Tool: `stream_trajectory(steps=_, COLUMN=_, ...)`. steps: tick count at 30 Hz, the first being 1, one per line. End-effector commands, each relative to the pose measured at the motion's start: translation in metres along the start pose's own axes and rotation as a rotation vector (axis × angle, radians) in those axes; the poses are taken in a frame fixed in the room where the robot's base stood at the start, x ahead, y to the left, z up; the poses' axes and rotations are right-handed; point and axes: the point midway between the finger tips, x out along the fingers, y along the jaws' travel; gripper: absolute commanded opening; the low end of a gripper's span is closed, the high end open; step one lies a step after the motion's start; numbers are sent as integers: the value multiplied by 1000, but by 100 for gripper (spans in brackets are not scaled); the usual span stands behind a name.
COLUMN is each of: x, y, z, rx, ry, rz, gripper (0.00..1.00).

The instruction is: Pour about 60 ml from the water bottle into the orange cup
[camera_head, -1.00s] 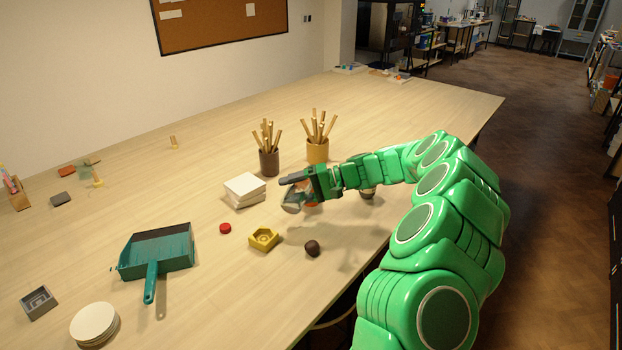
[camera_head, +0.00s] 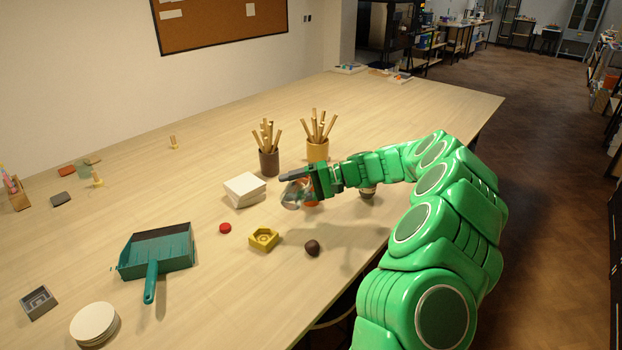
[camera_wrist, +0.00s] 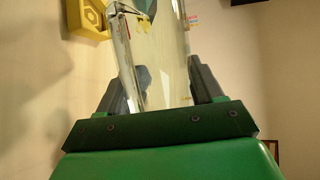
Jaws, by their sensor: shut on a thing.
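My gripper (camera_head: 298,181) is shut on the clear water bottle (camera_head: 291,196), above the table's right part. In the wrist view the see-through bottle (camera_wrist: 160,60) lies between the two dark fingers of my gripper (camera_wrist: 160,85). The bottle looks tilted in the head view; its mouth and water level cannot be made out. A small orange patch, probably the orange cup (camera_head: 311,203), shows just under my gripper and is mostly hidden by it and the bottle. I cannot tell whether water is flowing.
Two stick-filled pots (camera_head: 269,162) (camera_head: 317,150) stand behind my gripper. White tiles (camera_head: 244,190) are stacked to its left. A dark-and-light vessel (camera_head: 368,191) stands beneath my arm.

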Motion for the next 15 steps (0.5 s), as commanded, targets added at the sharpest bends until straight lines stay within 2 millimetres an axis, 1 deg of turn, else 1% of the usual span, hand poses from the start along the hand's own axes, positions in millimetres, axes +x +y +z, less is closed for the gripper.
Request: stream_trajectory(steps=15, x=0, y=-2, z=3, rx=24, ry=-7, rz=-11, gripper=28)
